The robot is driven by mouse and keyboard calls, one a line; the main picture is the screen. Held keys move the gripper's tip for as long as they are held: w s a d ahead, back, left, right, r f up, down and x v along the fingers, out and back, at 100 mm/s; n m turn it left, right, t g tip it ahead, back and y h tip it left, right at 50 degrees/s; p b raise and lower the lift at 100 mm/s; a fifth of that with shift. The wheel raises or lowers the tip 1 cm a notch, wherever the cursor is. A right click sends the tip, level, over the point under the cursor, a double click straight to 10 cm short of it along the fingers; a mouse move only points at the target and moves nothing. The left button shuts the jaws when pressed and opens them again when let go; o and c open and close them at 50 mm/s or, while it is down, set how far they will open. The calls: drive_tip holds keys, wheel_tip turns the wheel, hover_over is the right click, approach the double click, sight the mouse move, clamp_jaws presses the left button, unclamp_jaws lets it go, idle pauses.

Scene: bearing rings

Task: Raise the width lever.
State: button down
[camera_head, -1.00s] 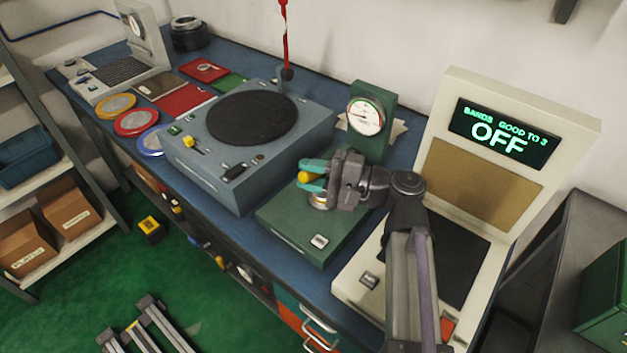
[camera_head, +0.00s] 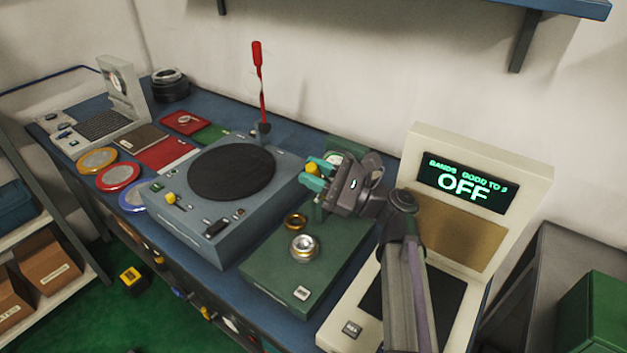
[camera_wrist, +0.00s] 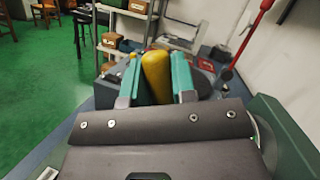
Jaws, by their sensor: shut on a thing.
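The yellow handle (camera_head: 311,168) of the width lever is between the teal fingertips of my gripper (camera_head: 316,174). My gripper is shut on it, above the green gauge station (camera_head: 270,262). In the wrist view the yellow handle (camera_wrist: 157,75) stands between both teal fingers (camera_wrist: 160,80). My gripper hides most of the gauge dial (camera_head: 334,158) and the rest of the lever. A silver ring-like part (camera_head: 304,247) and a small gold ring (camera_head: 295,221) show on the station below my gripper, apart from it.
A grey turntable unit (camera_head: 205,225) with a black disc and an upright red lever (camera_head: 260,85) stands to the left. A cream display unit (camera_head: 535,175) reading OFF is close on the right. The wall is behind the blue bench.

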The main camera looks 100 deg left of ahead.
drive_tip(key=shift+w+a+m, duration=0.15)
drive_tip(key=shift+a+m, duration=0.05)
drive_tip(key=shift+m, duration=0.1)
drive_tip(key=c, duration=0.9)
unclamp_jaws()
drive_tip(key=shift+c, duration=0.2)
drive_tip(key=shift+r, duration=0.1)
